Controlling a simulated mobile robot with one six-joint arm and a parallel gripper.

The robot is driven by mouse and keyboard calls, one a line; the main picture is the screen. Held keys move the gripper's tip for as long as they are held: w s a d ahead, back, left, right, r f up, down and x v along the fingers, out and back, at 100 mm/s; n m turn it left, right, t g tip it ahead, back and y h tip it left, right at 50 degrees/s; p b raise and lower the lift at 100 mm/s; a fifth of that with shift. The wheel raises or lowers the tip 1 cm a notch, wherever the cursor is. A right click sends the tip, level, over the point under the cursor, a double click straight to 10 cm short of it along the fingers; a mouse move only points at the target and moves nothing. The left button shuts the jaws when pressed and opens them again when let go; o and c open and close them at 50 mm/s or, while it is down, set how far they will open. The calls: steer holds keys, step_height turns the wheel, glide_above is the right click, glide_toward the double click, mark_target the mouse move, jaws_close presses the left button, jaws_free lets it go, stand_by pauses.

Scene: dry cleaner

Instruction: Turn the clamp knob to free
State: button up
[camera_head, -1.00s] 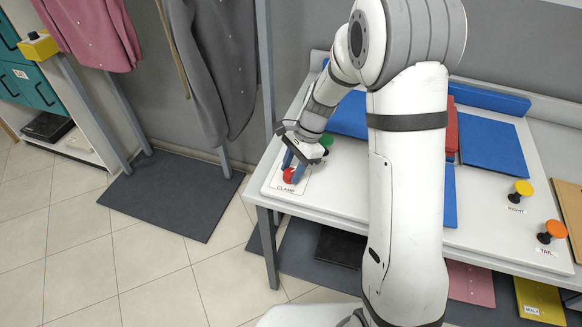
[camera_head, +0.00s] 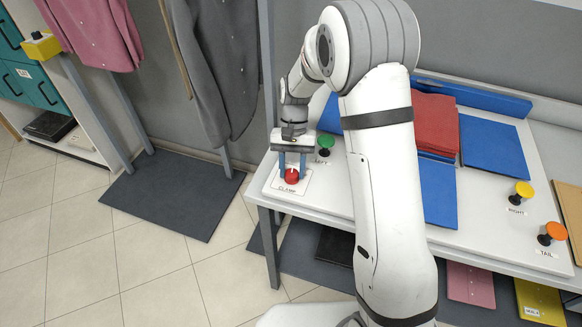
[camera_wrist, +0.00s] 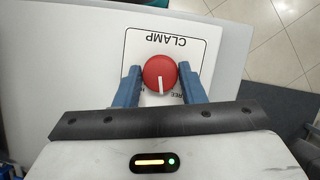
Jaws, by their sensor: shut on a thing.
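The red clamp knob (camera_head: 291,175) sits on a white plate labelled CLAMP (camera_head: 288,189) at the table's front left corner. In the wrist view the knob (camera_wrist: 160,70) is round with a white pointer line running toward the bottom of the picture, toward my palm. Part of the lettering FREE shows beside it at lower right; other lettering at lower left is mostly hidden by a finger. My gripper (camera_head: 292,174) is over the knob, pointing down. Its blue fingers (camera_wrist: 160,84) are shut on the knob's two sides.
A green knob (camera_head: 325,143) stands just behind the clamp plate. Yellow (camera_head: 523,189) and orange (camera_head: 553,232) knobs stand at the table's right. Blue pads (camera_head: 493,146) and a red folded cloth (camera_head: 433,124) lie on the white table. Grey garments (camera_head: 213,70) hang at left.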

steer(key=n+h, duration=0.1)
steer(key=n, duration=0.2)
steer(key=n+h, duration=0.1)
steer(key=n, duration=0.2)
steer(key=shift+w+a+r+t, duration=0.1)
steer(key=shift+w+a+t, duration=0.1)
steer(key=shift+t, duration=0.1)
steer(key=shift+s, duration=0.1)
stand_by(0.3)
steer(key=o, duration=1)
steer(key=b+v, duration=0.1)
steer(key=v, duration=0.6)
steer(key=shift+a+r, duration=0.1)
steer(key=shift+r, duration=0.15)
